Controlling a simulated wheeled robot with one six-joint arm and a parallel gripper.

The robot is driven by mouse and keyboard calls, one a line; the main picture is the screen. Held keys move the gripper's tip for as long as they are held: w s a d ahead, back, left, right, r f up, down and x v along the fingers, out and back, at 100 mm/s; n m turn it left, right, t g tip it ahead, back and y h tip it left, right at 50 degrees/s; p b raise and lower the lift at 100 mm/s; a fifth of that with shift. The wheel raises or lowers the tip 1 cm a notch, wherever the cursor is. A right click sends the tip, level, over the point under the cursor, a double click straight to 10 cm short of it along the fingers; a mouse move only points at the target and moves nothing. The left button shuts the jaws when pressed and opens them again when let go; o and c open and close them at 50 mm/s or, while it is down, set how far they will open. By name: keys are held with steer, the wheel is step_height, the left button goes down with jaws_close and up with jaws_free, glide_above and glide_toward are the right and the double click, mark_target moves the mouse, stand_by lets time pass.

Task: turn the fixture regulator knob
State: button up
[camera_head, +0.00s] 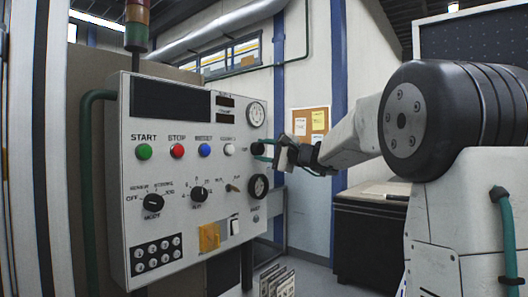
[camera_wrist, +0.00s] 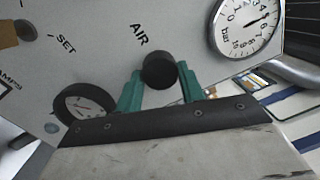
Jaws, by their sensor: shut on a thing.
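The regulator knob is a round black knob (camera_wrist: 159,70) on the grey panel, next to the label AIR in the wrist view. My gripper (camera_wrist: 160,82) has green fingers, one on each side of the knob, and is shut on it. In the head view my gripper (camera_head: 268,151) reaches in from the right to the panel's right part. There the knob (camera_head: 257,149) sits between two gauges, partly hidden by the fingers.
A pressure gauge marked bar (camera_wrist: 245,24) is at the wrist view's upper right. A second gauge (camera_wrist: 84,108) is close to the left finger. The control panel (camera_head: 190,105) also carries coloured buttons, a MODE dial (camera_head: 152,203) and a yellow tag (camera_head: 209,237).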

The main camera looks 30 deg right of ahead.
steer(key=shift+f, duration=0.1)
steer(key=o, duration=1)
steer(key=shift+c, duration=0.2)
steer(key=shift+s, duration=0.1)
steer(key=v, duration=0.7)
steer(key=shift+s+d, duration=0.2)
steer(key=shift+s, duration=0.1)
